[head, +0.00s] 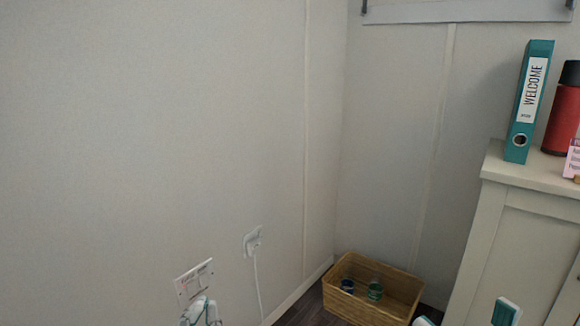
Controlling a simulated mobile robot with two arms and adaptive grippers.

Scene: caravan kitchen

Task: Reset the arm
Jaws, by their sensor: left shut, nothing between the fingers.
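My left gripper (201,306) shows at the bottom edge, left of centre, in front of the pale wall. Only its upper part is in the frame, and it looks shut and empty. The rest of the left arm is below the picture. Parts of my own body in white and teal show at the bottom right, but no right gripper fingers can be made out.
A wall panel (194,281) is just above the left gripper, and a plug with a white cable (253,240) is to its right. A wicker basket (398,284) with a few small items stands on the dark floor in the corner. A cabinet (524,227) at right holds a teal WELCOME binder (519,115) and a red bottle (564,118).

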